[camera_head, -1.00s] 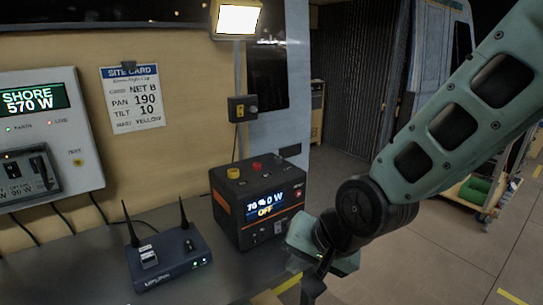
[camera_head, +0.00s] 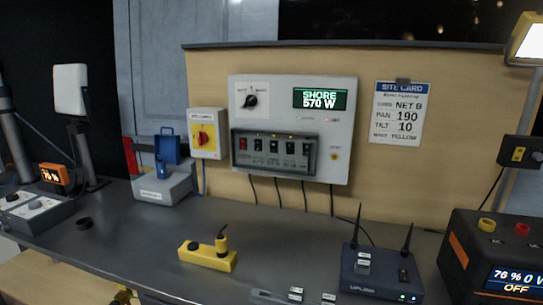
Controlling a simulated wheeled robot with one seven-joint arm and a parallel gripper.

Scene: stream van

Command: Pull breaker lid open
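The breaker lid (camera_head: 275,167) is a dark-framed, see-through cover on the lower half of the grey wall panel (camera_head: 238,97). It lies over a row of several breaker switches, one red at the left and the others black. The lid looks flat against the panel, so it appears closed. My gripper is not in view now, and no part of my arm can be made out.
On the workbench (camera_head: 140,240) are a yellow power strip (camera_head: 207,257), a router with two antennas (camera_head: 380,276) and an orange-edged power station (camera_head: 462,240). Bench before the panel is mostly clear.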

